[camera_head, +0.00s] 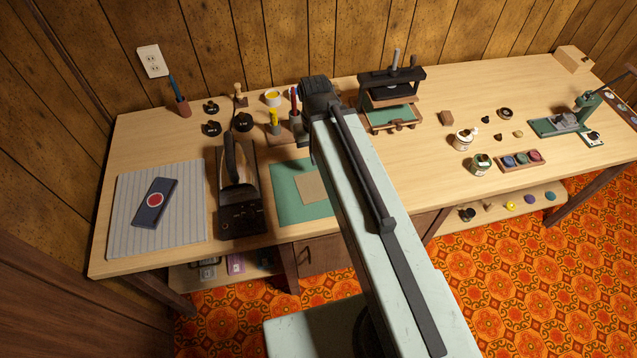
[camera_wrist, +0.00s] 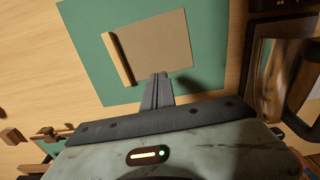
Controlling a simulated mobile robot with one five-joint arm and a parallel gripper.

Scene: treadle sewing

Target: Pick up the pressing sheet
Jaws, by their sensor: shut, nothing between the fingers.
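A flat tan sheet, which I take for the pressing sheet (camera_head: 311,187), lies on a green mat (camera_head: 287,202) in the middle of the bench. In the wrist view the sheet (camera_wrist: 165,45) has a raised, lighter strip (camera_wrist: 118,60) along its left edge. My gripper (camera_wrist: 158,76) is shut and empty. Its fingertips appear over the sheet's near edge, close to the strip's lower end; I cannot tell whether they touch the sheet. In the head view my arm hides the fingers and part of the mat.
An iron on a dark stand (camera_head: 240,190) is just left of the mat, and a striped pad (camera_head: 118,222) with a dark packet (camera_head: 154,203) lies further left. Pots and tools stand behind. A small press (camera_head: 390,88) is at the back. The bench has free room right of my arm.

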